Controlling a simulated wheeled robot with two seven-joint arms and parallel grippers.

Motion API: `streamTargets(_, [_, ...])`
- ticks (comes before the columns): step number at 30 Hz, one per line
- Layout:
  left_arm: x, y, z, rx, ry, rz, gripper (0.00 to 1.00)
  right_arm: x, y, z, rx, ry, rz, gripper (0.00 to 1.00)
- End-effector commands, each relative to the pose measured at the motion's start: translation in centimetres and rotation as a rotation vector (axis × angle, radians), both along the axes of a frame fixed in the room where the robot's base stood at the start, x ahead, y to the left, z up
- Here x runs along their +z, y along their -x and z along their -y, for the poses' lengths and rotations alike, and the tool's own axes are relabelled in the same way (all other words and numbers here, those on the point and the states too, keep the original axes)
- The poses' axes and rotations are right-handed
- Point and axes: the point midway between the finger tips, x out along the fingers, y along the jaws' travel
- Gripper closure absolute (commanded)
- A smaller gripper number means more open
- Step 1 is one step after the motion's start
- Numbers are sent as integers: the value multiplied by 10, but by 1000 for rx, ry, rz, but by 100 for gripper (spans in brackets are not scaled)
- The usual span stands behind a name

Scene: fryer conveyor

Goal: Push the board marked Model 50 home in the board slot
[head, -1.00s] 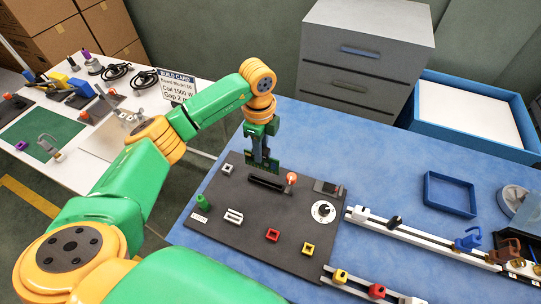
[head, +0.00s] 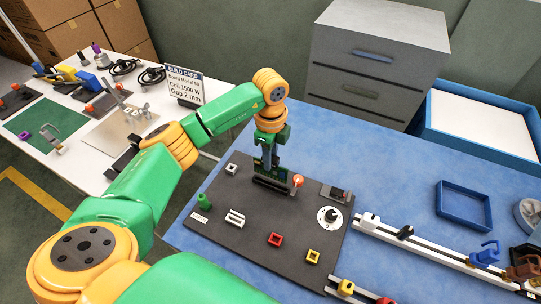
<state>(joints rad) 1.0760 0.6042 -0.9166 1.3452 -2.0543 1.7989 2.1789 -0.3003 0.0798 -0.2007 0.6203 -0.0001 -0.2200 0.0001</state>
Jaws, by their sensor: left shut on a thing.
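My left gripper (head: 268,158) points down over the dark panel (head: 257,240) on the blue table. It is shut on a green circuit board (head: 273,172), which stands upright at the black board slot (head: 272,185). The board's lower edge is at or in the slot; how deep it sits cannot be told. Any marking on the board is too small to read. The build card (head: 184,84) on the white table names a board model, a 1500 W coil and a 2 mm gap. My right gripper is not in view.
A red-topped lever (head: 297,181) stands close to the slot's right end. The panel also bears a white dial (head: 329,215) and small coloured sockets. A rail (head: 420,245) with several parts lies right. A blue frame (head: 464,205) and grey drawers (head: 372,65) stand beyond.

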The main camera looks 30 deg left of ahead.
Motion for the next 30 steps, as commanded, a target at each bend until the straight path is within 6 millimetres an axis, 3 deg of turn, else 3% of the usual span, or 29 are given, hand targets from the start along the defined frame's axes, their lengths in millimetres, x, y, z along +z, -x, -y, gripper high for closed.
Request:
streamTargets(8, [-20, 0, 0, -1, 0, 0, 100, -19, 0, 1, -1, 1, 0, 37])
streamTargets(30, [-22, 1, 0, -1, -1, 0, 100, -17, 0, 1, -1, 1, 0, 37])
